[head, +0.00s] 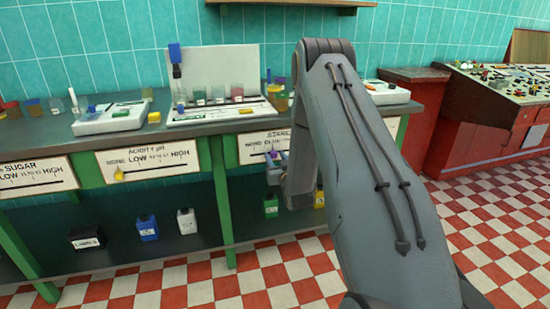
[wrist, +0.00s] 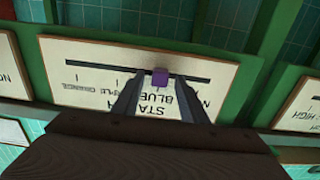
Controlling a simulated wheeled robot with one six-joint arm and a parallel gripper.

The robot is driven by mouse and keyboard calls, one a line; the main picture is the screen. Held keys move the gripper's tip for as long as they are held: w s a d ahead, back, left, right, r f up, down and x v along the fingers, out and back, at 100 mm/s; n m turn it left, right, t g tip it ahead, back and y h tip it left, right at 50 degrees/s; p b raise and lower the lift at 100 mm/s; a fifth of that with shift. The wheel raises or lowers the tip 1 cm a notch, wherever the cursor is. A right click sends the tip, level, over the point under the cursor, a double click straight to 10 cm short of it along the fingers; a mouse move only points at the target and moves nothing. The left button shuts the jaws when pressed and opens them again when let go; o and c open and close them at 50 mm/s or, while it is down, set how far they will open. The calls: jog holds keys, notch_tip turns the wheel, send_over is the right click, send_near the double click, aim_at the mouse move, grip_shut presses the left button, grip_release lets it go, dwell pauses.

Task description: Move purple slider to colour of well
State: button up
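The purple slider (wrist: 160,77) sits on the dark slot of the starch sign (wrist: 75,80), which appears upside down in the wrist view. In the head view, the purple slider (head: 272,155) is small and partly hidden by my gripper (head: 275,167). In the wrist view, my gripper (wrist: 160,80) is open, with one finger on each side of the slider and a small gap visible. Contact is too small to judge. A white test tray (head: 110,118) and a rack with coloured samples (head: 218,108) stand on the counter. The colour of any well under test is unclear.
The acidity sign (head: 150,160) with a yellow slider and the sugar sign (head: 35,175) are to the left on the counter front. Green posts (head: 222,200) flank the signs. Bottles (head: 147,228) stand on the lower shelf. Another white tray (head: 385,92) is partly behind my arm.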

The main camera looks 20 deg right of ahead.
jog(key=s+a, duration=0.1)
jog(key=s, duration=0.5)
jog(key=shift+s, duration=0.4)
jog(key=s+a+r+g+y+p, duration=0.2)
jog(key=s+a+r+g+p, duration=0.4)
jog(key=a, duration=0.3)
jog(key=s+a+r+g+p, duration=0.1)
jog(key=s+a+r+g, duration=0.2)
jog(key=s, duration=0.8)
jog(key=s+a+r+n+g+p, duration=0.1)
jog(key=s+a+r+g, duration=0.3)
jog(key=s, duration=0.7)
jog(key=s+a+r+g+p, duration=0.1)
jog(key=s+a+r+g, duration=0.2)
jog(key=s, duration=0.8)
jog(key=shift+a+r+n+g+y+p, duration=0.15)
jog(key=shift+a+n+g+y+p, duration=0.35)
jog(key=shift+g, duration=0.4)
